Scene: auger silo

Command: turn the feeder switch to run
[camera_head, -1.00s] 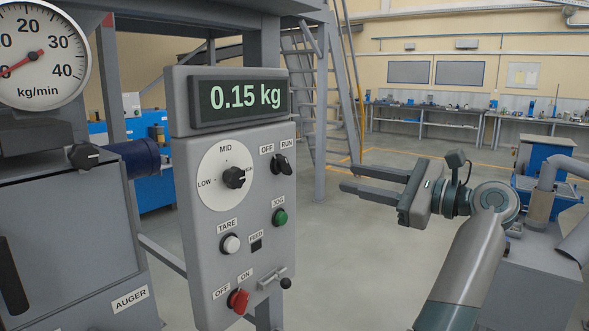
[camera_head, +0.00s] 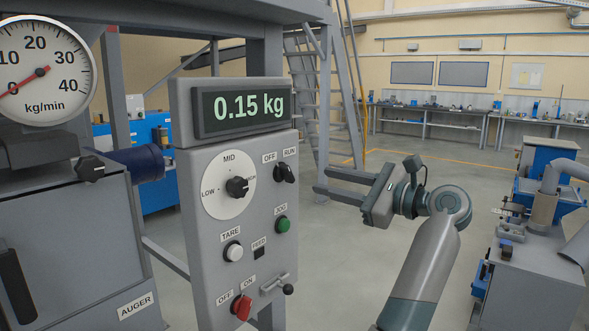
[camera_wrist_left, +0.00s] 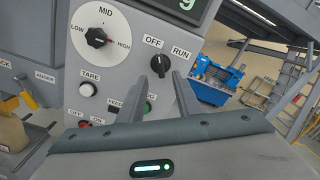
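The feeder switch (camera_head: 284,173) is a small black knob under the OFF and RUN labels, at the upper right of the grey control panel (camera_head: 205,270). It also shows in the left wrist view (camera_wrist_left: 160,66), between and just beyond the fingertips. Which label its pointer faces is too small to tell surely. My left gripper (camera_head: 321,181) is open and empty, to the right of the switch in the head view, its fingers pointing at the panel with a gap left. The fingers also show in the left wrist view (camera_wrist_left: 166,80). My right gripper is out of view.
The panel also carries a LOW-MID-HIGH dial (camera_head: 237,187), a green jog button (camera_head: 282,225), a white tare button (camera_head: 233,252), a red off/on switch (camera_head: 241,307) and a display (camera_head: 243,107) reading 0.15 kg. A ladder (camera_head: 318,100) stands behind.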

